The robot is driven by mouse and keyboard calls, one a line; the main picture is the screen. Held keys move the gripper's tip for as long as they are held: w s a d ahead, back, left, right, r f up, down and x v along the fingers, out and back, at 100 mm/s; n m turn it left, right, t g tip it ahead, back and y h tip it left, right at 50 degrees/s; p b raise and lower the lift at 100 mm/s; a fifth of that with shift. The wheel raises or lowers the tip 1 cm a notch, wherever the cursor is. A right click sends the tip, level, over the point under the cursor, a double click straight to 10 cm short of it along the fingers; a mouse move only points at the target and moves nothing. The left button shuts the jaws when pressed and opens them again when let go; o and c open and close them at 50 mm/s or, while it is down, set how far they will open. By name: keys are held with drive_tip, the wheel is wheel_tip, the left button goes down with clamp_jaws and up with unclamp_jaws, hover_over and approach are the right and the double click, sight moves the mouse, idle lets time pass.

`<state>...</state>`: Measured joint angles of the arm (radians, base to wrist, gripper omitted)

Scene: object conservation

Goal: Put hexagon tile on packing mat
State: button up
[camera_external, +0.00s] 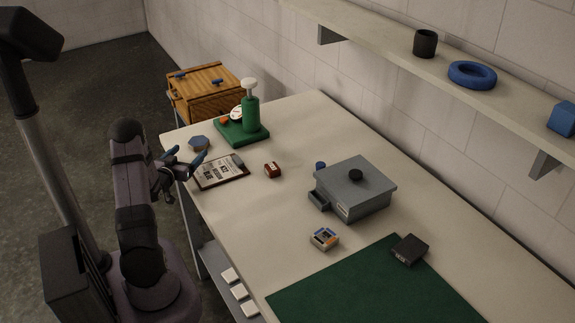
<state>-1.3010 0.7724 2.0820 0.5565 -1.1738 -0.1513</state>
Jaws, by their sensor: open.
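The hexagon tile (198,142) is a small blue-grey piece lying on the left edge area of the table, left of the green stand. My gripper (186,155) is open and empty, its blue-tipped fingers spread just below the tile in the picture, by the table's left edge. I cannot tell how high the fingers are or whether they touch anything. The packing mat appears to be the large dark green mat (365,290) at the front of the table. Its front part runs out of the picture.
A clipboard (221,171) lies beside my gripper. A green stand (241,131), a dark red block (272,170), a grey box (353,188) and a small tray (324,238) stand on the table. A black box (409,249) sits at the mat's back edge.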

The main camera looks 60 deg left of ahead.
wheel_tip(320, 180, up, 8)
drive_tip(key=w+a+f+m+t+b, duration=0.1)
drive_tip(key=w+m+b, duration=0.1)
drive_tip(key=n+g+h, duration=0.2)
drive_tip(key=g, duration=0.1)
approach(197, 143)
drive_tip(key=shift+x, duration=1)
drive_tip(key=shift+p+x, duration=1.25)
drive_tip(key=shift+x, duration=2.5)
drive_tip(key=shift+s, duration=0.1)
